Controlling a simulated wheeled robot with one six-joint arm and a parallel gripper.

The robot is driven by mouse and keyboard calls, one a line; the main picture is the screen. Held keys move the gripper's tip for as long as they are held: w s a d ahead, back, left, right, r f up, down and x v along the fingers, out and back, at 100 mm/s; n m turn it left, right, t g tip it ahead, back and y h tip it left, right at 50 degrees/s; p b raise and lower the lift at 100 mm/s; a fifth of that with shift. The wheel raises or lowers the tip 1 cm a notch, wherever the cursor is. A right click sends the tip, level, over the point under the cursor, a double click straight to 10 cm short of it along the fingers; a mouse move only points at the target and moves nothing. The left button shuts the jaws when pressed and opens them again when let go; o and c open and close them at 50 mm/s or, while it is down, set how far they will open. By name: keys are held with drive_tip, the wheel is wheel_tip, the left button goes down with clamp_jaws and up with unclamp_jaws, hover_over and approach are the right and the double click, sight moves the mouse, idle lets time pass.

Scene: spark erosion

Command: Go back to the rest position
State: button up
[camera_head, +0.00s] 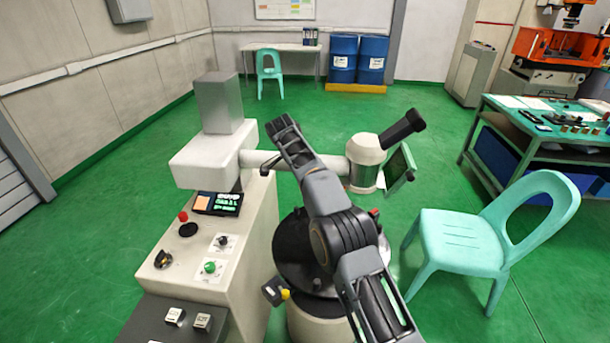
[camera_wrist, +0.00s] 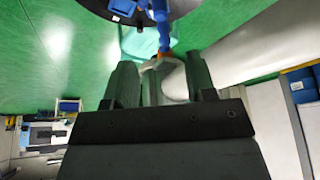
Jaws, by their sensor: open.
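My gripper (camera_head: 284,129) is at the end of my arm, in the middle of the head view, raised in front of the white machine's horizontal arm. In the wrist view the two dark fingers of my gripper (camera_wrist: 157,85) stand apart, and I see nothing held between them. Past the fingertips the wrist view shows a blue and orange part (camera_wrist: 161,25) of some fitting. Whether anything touches the fingers I cannot tell.
The white machine (camera_head: 223,262) with red and green buttons stands left of my arm. A turquoise chair (camera_head: 455,238) and a green workbench (camera_head: 540,137) stand to the right. Blue drums (camera_head: 343,58) and a desk (camera_head: 290,47) are at the back. Green floor is free at left.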

wheel_tip(320, 180, down, 6)
drive_tip(key=s+n+y, duration=0.1)
drive_tip(key=s+n, duration=0.2)
drive_tip(key=n, duration=0.5)
drive_tip(key=s+d+r+n+y, duration=0.1)
drive_tip(key=s+d+r, duration=0.1)
drive_tip(key=s+d, duration=0.5)
drive_tip(key=s+d+r+n+t, duration=0.1)
drive_tip(key=s+d+r, duration=0.2)
drive_tip(key=s+d, duration=0.4)
drive_tip(key=s+d+r+n+y, duration=0.1)
drive_tip(key=s+d, duration=0.6)
drive_tip(key=s, duration=1.1)
drive_tip(key=shift+s+r+t+y, duration=0.2)
drive_tip(key=shift+r+t+y, duration=0.1)
drive_tip(key=shift+r, duration=0.45)
drive_tip(key=shift+a, duration=0.1)
drive_tip(key=shift+c, duration=0.5)
